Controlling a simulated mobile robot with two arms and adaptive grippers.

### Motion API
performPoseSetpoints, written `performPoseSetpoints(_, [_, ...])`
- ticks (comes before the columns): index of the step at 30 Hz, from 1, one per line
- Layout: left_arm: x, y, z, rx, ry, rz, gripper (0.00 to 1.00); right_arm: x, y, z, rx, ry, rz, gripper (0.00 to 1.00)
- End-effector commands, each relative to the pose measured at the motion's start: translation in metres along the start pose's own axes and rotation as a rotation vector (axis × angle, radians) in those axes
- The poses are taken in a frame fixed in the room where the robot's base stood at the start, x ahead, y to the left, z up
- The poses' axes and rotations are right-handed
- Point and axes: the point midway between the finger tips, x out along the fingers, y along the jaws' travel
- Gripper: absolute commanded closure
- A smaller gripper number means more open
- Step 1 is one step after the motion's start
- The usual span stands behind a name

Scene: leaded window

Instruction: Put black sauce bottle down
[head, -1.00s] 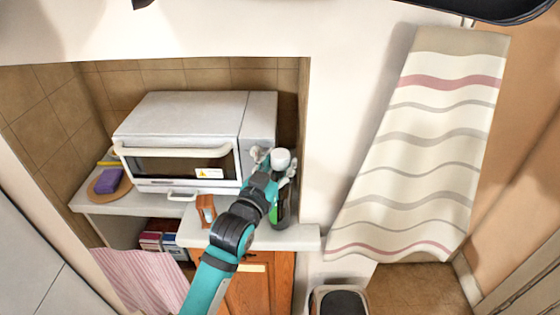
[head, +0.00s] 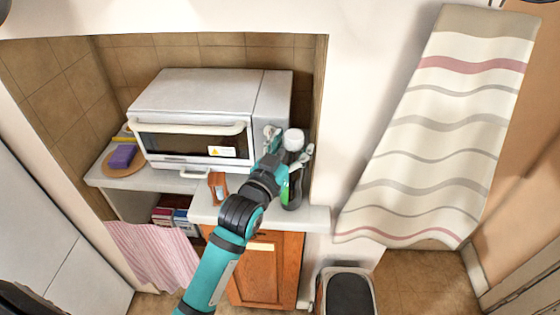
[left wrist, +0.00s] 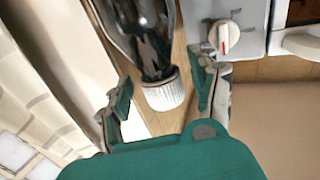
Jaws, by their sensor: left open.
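The black sauce bottle (head: 292,188), dark with a white cap (head: 294,140) and a green label patch, stands upright on the counter, right of the white oven. My left gripper (head: 287,148) is open at the bottle's upper part, with one finger on each side. In the left wrist view, the bottle (left wrist: 143,35) and its white ribbed cap lie between the spread fingers (left wrist: 160,92), with gaps visible beside the cap. The gripper and forearm hide part of the bottle in the head view. My right gripper is not in view.
The white oven (head: 200,100) stands close left of the bottle; the niche wall is close on its right. A small brown-orange item (head: 217,187) stands on the counter (head: 318,217) to the left. A bin (head: 347,292) and hanging striped cloth (head: 440,130) are to the right.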

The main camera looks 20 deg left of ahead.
Motion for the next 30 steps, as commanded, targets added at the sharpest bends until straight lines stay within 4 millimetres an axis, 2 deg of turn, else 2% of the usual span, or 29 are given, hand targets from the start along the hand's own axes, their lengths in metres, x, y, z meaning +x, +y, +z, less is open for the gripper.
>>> performPoseSetpoints(9, [-0.069, 0.000, 0.004, 0.001, -0.002, 0.000, 0.38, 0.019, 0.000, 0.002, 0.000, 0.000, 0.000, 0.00])
performPoseSetpoints(15, [-0.099, 0.000, 0.003, 0.001, -0.001, 0.000, 0.38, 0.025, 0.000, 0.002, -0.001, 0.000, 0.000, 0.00])
performPoseSetpoints(21, [-0.109, 0.000, 0.000, 0.001, 0.000, 0.000, 0.38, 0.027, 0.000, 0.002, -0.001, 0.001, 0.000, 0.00])
performPoseSetpoints(28, [-0.108, 0.000, 0.000, 0.001, 0.000, 0.000, 0.38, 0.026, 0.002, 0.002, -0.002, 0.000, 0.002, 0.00])
performPoseSetpoints(30, [-0.108, 0.000, 0.005, 0.001, -0.013, 0.000, 0.38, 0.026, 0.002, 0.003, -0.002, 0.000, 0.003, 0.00])
